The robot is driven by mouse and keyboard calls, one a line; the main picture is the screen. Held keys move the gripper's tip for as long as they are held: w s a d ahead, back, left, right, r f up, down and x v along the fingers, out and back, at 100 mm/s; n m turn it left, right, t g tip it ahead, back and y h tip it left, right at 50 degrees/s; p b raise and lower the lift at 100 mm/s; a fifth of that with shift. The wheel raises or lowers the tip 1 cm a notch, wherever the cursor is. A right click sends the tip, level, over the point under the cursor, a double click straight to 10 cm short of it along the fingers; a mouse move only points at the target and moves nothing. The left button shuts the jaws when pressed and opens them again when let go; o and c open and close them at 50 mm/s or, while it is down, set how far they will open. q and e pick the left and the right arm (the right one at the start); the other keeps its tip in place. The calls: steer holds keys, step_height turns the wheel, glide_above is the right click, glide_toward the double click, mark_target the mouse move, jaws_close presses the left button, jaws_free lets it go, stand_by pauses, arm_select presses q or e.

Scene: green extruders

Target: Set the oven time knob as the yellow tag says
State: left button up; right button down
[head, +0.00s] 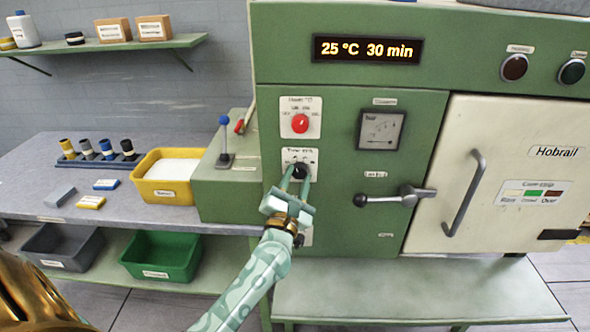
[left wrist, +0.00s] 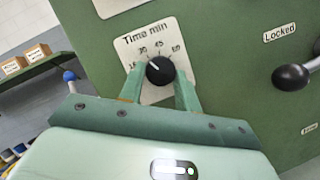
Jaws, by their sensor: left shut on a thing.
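The black oven time knob (head: 299,171) is on a white plate marked "Time min" on the green oven front. In the left wrist view the knob (left wrist: 160,70) has numbers around its top, and its pale mark points to the upper left, near 30. My left gripper (head: 295,181) is shut on the knob, with one finger on each side. The display (head: 366,49) reads 25 °C 30 min. A small yellow-and-white piece (head: 90,202) lies on the bench; its writing is too small to read, and I cannot tell whether it is the yellow tag. My right gripper is out of view.
A red temperature knob (head: 300,123) is just above the time knob. A lever handle (head: 395,196) and a gauge (head: 381,129) are to the right. A blue-topped lever (head: 225,140) stands to the left. A yellow bin (head: 168,185) is on the bench.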

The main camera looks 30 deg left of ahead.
arm_select(q)
steer(key=m+h+p, duration=0.1)
steer(key=m+p, duration=0.2)
steer(key=m+g+h+p, duration=0.1)
steer(key=m+p, duration=0.2)
steer(key=p, duration=0.1)
steer(key=r+m+h+p, duration=0.1)
steer(key=m+p, duration=0.2)
steer(key=p, duration=0.1)
steer(key=shift+s+a+r+h, duration=0.1)
steer(key=shift+a+h, duration=0.1)
steer(key=shift+h, duration=0.1)
steer(key=shift+m+g+p, duration=0.5)
steer(key=shift+m+p, duration=0.5)
steer(key=shift+p, duration=0.1)
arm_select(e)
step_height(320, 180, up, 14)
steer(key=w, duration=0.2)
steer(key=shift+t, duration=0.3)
arm_select(q)
steer(key=shift+f, duration=0.2)
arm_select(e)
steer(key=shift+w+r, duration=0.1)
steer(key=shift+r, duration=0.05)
arm_select(q)
steer(key=o, duration=1)
